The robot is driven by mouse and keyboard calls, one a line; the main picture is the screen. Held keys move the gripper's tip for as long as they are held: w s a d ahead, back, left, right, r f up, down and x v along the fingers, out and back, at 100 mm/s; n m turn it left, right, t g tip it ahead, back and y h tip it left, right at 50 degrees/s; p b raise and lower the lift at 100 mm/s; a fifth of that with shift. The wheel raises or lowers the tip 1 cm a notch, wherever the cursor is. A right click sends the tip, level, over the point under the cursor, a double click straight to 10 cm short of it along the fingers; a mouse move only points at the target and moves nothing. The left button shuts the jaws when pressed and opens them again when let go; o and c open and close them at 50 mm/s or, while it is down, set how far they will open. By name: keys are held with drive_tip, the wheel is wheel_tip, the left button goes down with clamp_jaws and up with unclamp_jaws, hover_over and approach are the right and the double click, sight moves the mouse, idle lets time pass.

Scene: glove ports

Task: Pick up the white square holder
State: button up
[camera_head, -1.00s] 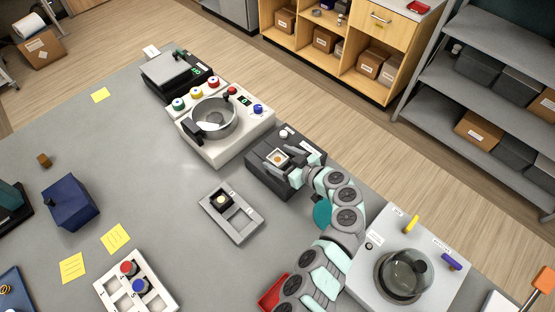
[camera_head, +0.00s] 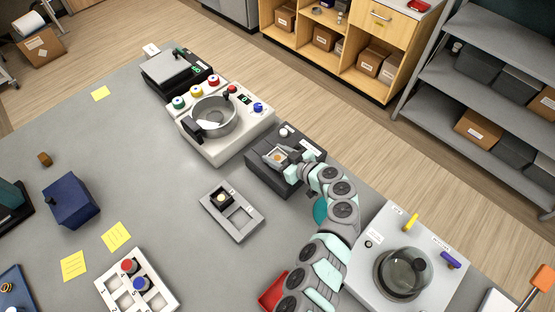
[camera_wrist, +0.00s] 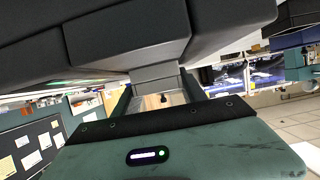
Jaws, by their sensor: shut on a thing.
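The white square holder (camera_head: 275,154) is a small pale frame with a brownish middle, at the top of the dark grey machine (camera_head: 258,178) in the head view. My gripper (camera_head: 281,158) is at that machine, with its fingers closed on either side of the holder. In the wrist view, my gripper (camera_wrist: 157,92) shows two dark fingers with a pale grey piece between their far ends; the holder's full outline is hidden there. I cannot tell whether the holder is clear of the machine.
A white machine with a round bowl (camera_head: 213,117) stands up-left of the dark machine. A grey two-slot tray (camera_head: 247,229) lies in front, with a dark square piece (camera_head: 220,198) in one slot. A white station with a glass dome (camera_head: 403,271) stands at lower right.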

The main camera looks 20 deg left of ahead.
drive_tip(key=c, duration=0.5)
drive_tip(key=shift+r, duration=0.15)
drive_tip(key=shift+c, duration=0.2)
